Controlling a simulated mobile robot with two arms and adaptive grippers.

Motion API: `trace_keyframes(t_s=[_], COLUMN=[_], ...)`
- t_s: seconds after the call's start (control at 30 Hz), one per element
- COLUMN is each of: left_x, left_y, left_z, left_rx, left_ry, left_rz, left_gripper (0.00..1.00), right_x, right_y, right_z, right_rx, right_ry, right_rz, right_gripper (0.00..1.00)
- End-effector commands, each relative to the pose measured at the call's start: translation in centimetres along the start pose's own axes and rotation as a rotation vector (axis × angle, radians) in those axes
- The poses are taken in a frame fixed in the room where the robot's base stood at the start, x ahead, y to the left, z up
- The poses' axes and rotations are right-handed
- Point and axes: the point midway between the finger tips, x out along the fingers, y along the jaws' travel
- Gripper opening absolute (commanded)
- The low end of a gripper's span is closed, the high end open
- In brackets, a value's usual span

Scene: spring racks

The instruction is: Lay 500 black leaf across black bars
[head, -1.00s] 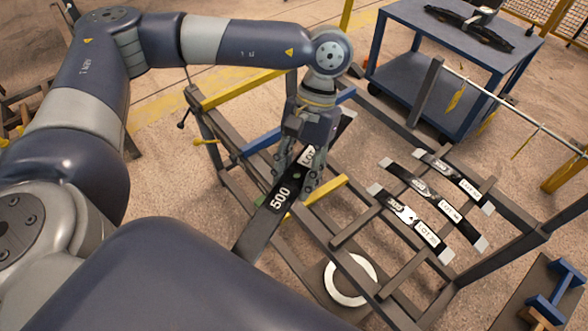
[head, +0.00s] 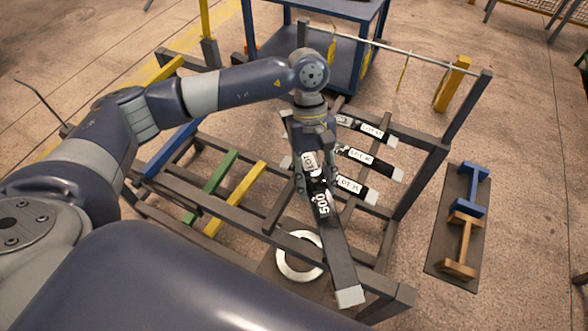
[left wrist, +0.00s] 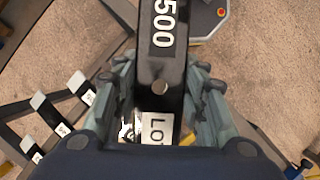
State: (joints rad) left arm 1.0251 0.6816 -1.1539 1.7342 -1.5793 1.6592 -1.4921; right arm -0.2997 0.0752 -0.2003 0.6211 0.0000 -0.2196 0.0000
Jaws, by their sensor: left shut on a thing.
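The black leaf marked 500 (head: 334,240) is in my left gripper (head: 314,182), which is shut around its middle. It slants from the gripper toward the front of the rack, its silver tip low in the head view. The leaf also shows in the left wrist view (left wrist: 163,70), between both fingers of the left gripper (left wrist: 160,105). The black bars (head: 366,222) lie below and to the right of it, partly hidden by the gripper and leaves. Whether the held leaf touches the rack, I cannot tell. My right gripper is not in view.
Several leaves with LOT labels, such as this one (head: 384,165), lie across the black bars. Blue (head: 172,146), green (head: 211,187) and yellow (head: 235,198) bars are to the left. A white ring (head: 284,262) lies below the rack. A dark board with blue and orange pieces (head: 452,240) is at right.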

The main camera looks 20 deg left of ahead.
Motion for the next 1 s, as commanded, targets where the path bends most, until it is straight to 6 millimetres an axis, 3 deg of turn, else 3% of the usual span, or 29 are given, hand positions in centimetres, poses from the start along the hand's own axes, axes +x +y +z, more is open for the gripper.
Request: trace_keyframes(t_s=[0.2, 0.5, 0.73, 1.0], left_x=[3.6, 7.2, 8.3, 8.3], left_y=[1.8, 1.9, 1.5, 1.5], left_z=[-2.1, -5.4, -6.6, -6.8], left_rx=[-0.307, -0.667, -0.786, -0.8], left_ry=[-0.007, -0.003, -0.001, 0.001], left_rz=[0.131, 0.281, 0.332, 0.341], left_gripper=[0.1, 0.1, 0.1, 0.1], right_x=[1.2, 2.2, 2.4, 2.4], right_y=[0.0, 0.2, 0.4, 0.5], right_z=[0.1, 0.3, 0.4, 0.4], right_rx=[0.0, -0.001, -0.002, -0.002], right_ry=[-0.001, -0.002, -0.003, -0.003], right_rz=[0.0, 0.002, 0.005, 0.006], right_gripper=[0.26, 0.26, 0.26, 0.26])
